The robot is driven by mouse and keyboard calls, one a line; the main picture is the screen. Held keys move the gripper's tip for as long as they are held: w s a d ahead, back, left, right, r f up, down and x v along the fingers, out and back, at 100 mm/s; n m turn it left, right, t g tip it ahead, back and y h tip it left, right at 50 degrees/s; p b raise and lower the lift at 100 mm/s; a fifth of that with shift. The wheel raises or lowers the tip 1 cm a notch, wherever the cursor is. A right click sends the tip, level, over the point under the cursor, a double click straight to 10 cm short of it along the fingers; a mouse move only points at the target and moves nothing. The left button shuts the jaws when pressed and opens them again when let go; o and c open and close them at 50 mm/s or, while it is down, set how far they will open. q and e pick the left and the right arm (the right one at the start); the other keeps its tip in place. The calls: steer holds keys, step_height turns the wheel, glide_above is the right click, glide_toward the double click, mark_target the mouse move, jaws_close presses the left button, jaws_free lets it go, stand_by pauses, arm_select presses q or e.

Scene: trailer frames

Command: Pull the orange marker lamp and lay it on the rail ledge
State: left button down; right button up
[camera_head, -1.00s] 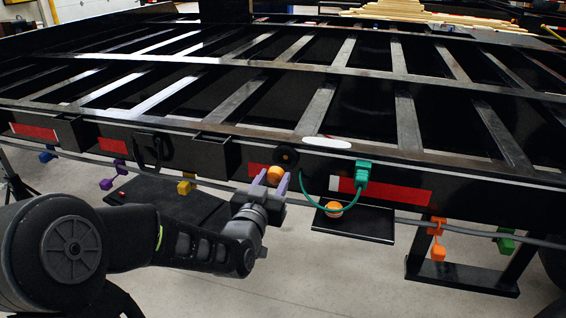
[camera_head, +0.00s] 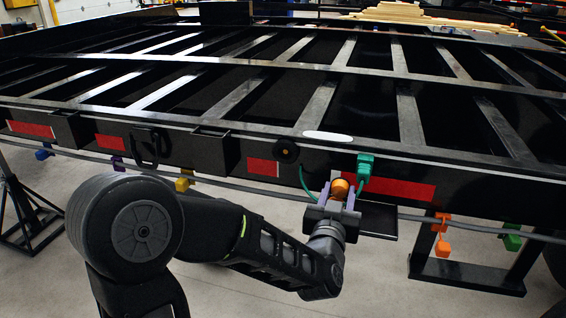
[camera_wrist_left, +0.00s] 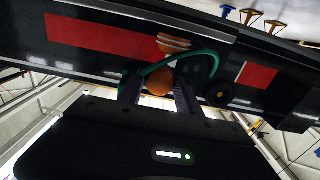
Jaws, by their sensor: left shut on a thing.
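My left gripper (camera_head: 337,196) is shut on the orange marker lamp (camera_head: 341,188), in front of the trailer's side rail. In the left wrist view the held lamp (camera_wrist_left: 160,82) shows between the fingertips. A second orange piece with a white band (camera_wrist_left: 173,43) shows just beyond it; the gripper mostly hides this in the head view. The black rail ledge (camera_head: 381,219) juts out low behind the gripper, partly covered. I cannot tell whether the lamp touches it. A round black socket (camera_head: 286,151) is on the rail to the left. My right gripper is out of view.
A green plug (camera_head: 364,167) with a looping green cable (camera_wrist_left: 208,54) hangs close to my gripper. A grey conduit (camera_head: 470,228) runs below the rail. Orange (camera_head: 441,246) and green (camera_head: 511,240) tags hang to the right, a yellow tag (camera_head: 184,181) to the left.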

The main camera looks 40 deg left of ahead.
arm_select(q)
steer(key=b, duration=0.2)
glide_above(379, 226)
step_height(379, 226, down, 3)
steer(key=shift+w+r, duration=0.15)
steer(key=shift+r, duration=0.05)
steer(key=shift+f+b, duration=0.8)
steer(key=shift+f, duration=0.05)
steer(key=shift+f+b, duration=0.45)
steer(key=shift+f, duration=0.1)
steer(key=shift+a, duration=0.1)
steer(key=shift+c, duration=1.3)
jaws_free()
steer(key=shift+r+p+v, duration=0.2)
steer(key=shift+v, duration=0.65)
steer(key=shift+r+p+v, duration=0.25)
steer(key=shift+v, duration=0.65)
steer(key=shift+r+p+v, duration=0.2)
steer(key=shift+v, duration=0.65)
